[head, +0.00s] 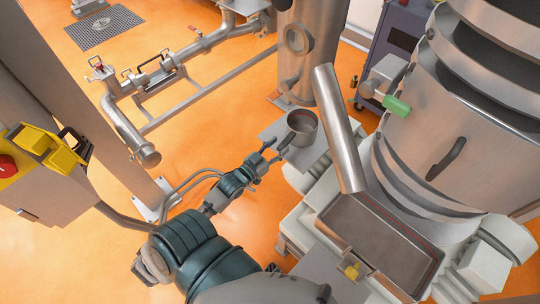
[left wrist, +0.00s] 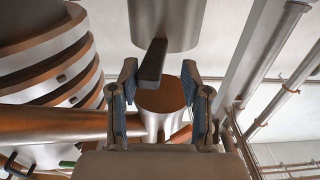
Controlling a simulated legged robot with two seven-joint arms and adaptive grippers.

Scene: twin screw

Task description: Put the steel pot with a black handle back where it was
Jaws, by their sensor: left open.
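The steel pot (head: 302,128) stands upright on a light grey plate (head: 272,127) near the picture's middle, its dark interior facing up. Its handle (head: 286,142) points down-left toward my left gripper (head: 271,153). That gripper is open, with its fingers close to the handle's end. In the left wrist view, the open fingers (left wrist: 160,100) stand either side of the view's middle. A dark bar that looks like the handle (left wrist: 152,62) reaches toward them from a steel cylinder, apparently the pot (left wrist: 167,22). Contact cannot be told. My right gripper is not in view.
A slanted steel tube (head: 338,130) rises close right of the pot, above a rectangular steel tray (head: 380,243). A tall steel column (head: 309,50) stands behind. The large ringed machine (head: 450,130) fills the right. Pipework (head: 165,75) runs at back left. Orange floor is open left of the gripper.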

